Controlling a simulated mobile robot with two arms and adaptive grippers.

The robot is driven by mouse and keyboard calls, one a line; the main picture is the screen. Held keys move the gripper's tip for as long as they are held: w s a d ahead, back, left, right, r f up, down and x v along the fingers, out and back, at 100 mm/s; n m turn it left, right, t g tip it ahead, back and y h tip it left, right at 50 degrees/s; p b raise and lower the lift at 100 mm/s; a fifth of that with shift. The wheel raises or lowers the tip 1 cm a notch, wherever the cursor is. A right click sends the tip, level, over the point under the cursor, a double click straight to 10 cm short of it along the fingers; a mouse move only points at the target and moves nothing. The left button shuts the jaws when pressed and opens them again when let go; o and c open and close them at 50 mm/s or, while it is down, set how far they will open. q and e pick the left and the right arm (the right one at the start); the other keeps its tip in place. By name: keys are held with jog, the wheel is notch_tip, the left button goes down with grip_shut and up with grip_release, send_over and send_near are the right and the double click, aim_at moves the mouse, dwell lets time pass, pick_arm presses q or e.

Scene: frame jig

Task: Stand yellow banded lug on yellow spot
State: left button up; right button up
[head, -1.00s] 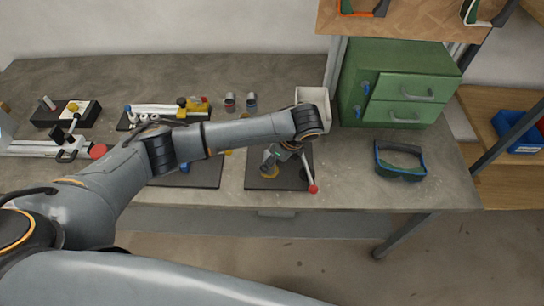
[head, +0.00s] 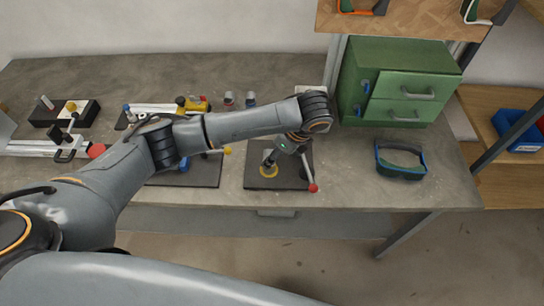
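My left gripper (head: 270,160) hangs over the dark plate (head: 290,183) at the middle of the bench, its fingers pointing down and to the left. A round yellow patch (head: 268,171), which looks like the yellow spot, shows on that plate right at the fingertips. I cannot make out the yellow banded lug; a small part between or under the fingers is too small to tell. Whether the fingers are open or shut on something does not show. My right gripper is not in view.
A red-knobbed lever (head: 313,187) stands at the plate's right side. Another dark plate (head: 205,175) lies to the left, partly under my arm. Two small cans (head: 251,98) stand behind my arm.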

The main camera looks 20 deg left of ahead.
pick_arm(q)
jog(key=p+v, duration=0.1)
jog(key=v, duration=0.7)
jog(key=shift+s+f, duration=0.1)
jog(key=shift+f, duration=0.05)
